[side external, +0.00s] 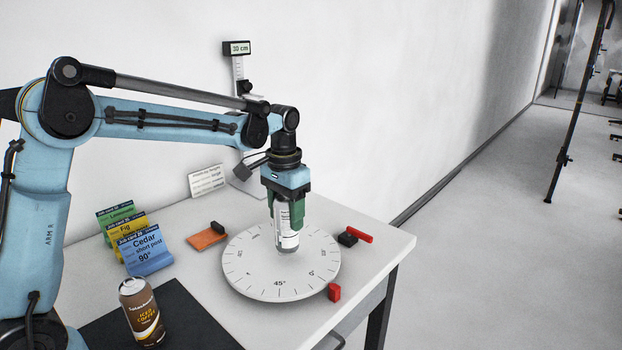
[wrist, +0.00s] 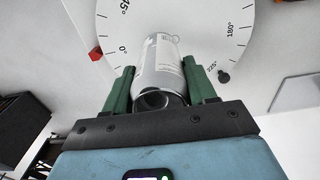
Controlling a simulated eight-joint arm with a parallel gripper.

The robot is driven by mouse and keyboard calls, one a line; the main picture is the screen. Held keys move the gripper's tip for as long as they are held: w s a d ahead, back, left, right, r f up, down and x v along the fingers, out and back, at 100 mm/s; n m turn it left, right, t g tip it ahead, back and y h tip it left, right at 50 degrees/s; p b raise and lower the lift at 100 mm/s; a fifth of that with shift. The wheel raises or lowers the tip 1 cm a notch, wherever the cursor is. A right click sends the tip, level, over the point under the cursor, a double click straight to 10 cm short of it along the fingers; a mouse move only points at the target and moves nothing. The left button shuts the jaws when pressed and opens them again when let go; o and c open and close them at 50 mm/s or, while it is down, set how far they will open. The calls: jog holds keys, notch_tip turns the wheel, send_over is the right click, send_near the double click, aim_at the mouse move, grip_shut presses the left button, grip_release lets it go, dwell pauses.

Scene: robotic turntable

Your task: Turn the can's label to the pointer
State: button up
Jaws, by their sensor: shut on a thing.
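A silver-white can (side external: 286,238) with printed text stands upright near the middle of the white turntable (side external: 240,277), which has degree marks around its rim. My gripper (side external: 287,212) comes from above, its green fingers shut on the can's upper part. The wrist view also shows the can (wrist: 162,62) between the fingers (wrist: 160,88), with small print on its visible side. A red bar (side external: 358,234) by a black block (side external: 347,239) lies right of the turntable. A red block (side external: 334,292) sits at its front right rim. I cannot tell which of these is the pointer.
A brown iced coffee can (side external: 141,312) stands on a dark mat (side external: 185,318) at the front left. Table is clear at the front right.

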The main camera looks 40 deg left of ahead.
jog(key=a+f, duration=0.1)
jog(key=a+f+m, duration=0.1)
jog(key=shift+w+a+f, duration=0.1)
jog(key=shift+w+a, duration=0.05)
jog(key=shift+a, duration=0.15)
jog(key=m, duration=0.5)
jog(key=shift+m, duration=0.3)
jog(key=shift+f, duration=0.15)
jog(key=o, duration=1.3)
